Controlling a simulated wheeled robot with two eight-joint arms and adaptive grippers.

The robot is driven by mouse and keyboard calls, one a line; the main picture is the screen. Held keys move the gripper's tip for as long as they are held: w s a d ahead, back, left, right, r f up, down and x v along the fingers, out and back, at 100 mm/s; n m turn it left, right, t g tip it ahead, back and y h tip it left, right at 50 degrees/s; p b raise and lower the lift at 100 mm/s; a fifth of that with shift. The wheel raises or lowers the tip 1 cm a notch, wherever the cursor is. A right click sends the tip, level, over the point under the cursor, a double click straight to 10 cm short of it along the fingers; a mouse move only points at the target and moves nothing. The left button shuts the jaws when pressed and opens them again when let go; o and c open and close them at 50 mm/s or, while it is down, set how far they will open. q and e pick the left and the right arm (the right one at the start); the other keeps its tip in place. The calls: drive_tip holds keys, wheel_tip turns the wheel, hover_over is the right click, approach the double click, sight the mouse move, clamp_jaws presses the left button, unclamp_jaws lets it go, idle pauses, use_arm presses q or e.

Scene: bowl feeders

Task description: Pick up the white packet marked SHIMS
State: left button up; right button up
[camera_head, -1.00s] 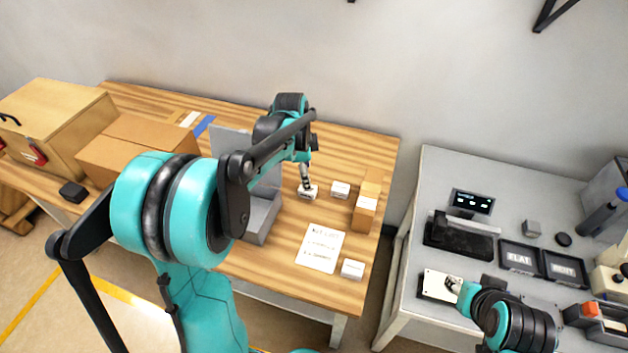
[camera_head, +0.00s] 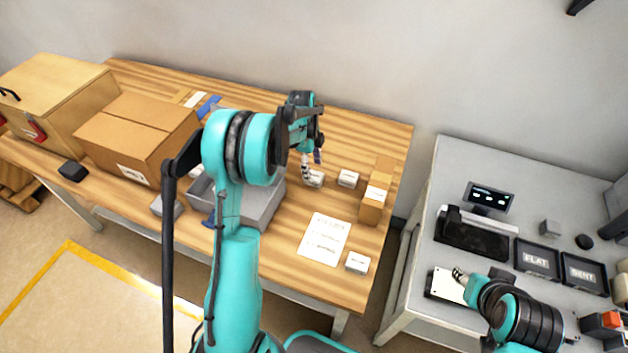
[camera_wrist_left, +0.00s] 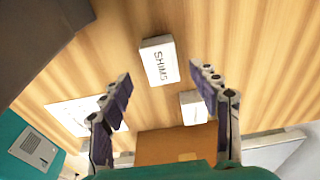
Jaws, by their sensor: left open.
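The white packet marked SHIMS (camera_wrist_left: 160,60) lies on the wooden table, its lettering readable in the left wrist view. In the head view it is the small white packet (camera_head: 314,180) just under my left gripper (camera_head: 311,163), which hides part of it. My left gripper is open and empty. In the wrist view its two fingers (camera_wrist_left: 160,78) stand apart on either side of the packet's near end. Whether they are level with it I cannot tell. My right gripper (camera_head: 460,275) is over the grey bench at the right; its fingers are too small to read.
A second white packet (camera_head: 348,178) and a cardboard box (camera_head: 371,212) stand close by on the right. A printed sheet (camera_head: 325,239) and another white packet (camera_head: 357,262) lie nearer. A grey bin (camera_head: 262,210) is partly behind my left arm. The table behind the packet is clear.

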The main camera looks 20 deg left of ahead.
sight(314, 175)
use_arm(q)
drive_tip(key=f+b, duration=0.1)
drive_tip(key=f, duration=0.1)
drive_tip(key=f+b, duration=0.1)
drive_tip(key=f, duration=0.1)
drive_tip(key=shift+w+d+f, duration=0.15)
drive_tip(key=shift+d+f, duration=0.05)
drive_tip(key=shift+f, duration=0.15)
drive_tip(key=shift+r, duration=0.1)
drive_tip(key=shift+c, duration=1.2)
drive_tip(key=c, duration=1.1)
drive_tip(key=shift+o, duration=0.2)
